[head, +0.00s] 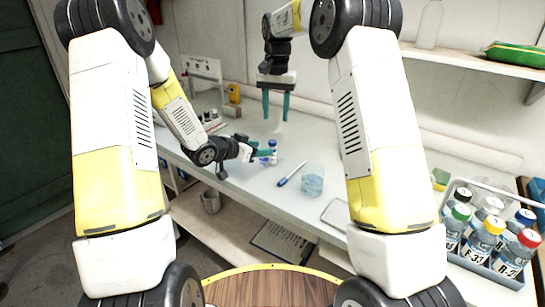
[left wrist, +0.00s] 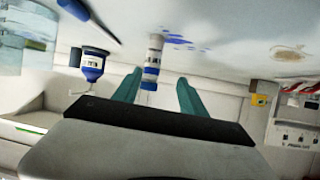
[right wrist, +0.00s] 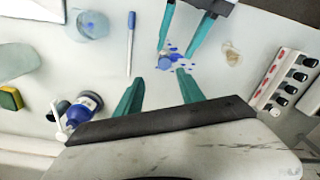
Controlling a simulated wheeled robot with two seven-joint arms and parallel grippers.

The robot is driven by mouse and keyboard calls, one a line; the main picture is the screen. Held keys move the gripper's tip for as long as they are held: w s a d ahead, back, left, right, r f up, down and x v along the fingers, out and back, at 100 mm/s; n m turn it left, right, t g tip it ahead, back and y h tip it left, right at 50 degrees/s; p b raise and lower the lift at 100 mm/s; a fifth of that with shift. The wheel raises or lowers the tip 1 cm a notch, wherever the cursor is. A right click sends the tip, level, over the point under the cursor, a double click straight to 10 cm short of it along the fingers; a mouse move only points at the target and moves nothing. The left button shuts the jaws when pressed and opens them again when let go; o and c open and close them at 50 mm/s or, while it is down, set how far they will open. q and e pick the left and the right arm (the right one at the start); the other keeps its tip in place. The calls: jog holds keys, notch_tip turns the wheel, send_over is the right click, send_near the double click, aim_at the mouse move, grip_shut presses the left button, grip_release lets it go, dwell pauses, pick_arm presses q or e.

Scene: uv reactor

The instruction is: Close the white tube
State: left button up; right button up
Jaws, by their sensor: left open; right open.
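The white tube (left wrist: 154,58), with blue bands, stands between the fingers of my left gripper (left wrist: 156,90) in the left wrist view, with gaps at both sides. Its blue end is nearest the gripper. In the right wrist view the tube (right wrist: 165,62) is a small blue-and-white end near the left gripper's fingertips (right wrist: 178,50). In the head view my left gripper (head: 262,153) is low over the bench, open at the tube. My right gripper (head: 276,108) is open and empty, above the bench with fingers pointing down. I cannot tell whether the tube's lid is open.
A blue-labelled bottle (right wrist: 83,106) stands nearby. A blue marker (head: 291,174) and a beaker (head: 312,181) are on the bench. A rack of black-capped vials (right wrist: 285,80) is to one side. A caddy of bottles (head: 482,261) is at the right. Blue splashes mark the bench.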

aim_at(278, 160)
pick_arm(q)
jog(key=shift+s+d+f+h, duration=0.2)
jog(key=shift+d+f+h, duration=0.3)
jog(key=shift+d+f, duration=0.2)
jog(key=shift+x, duration=3.85)
grip_shut()
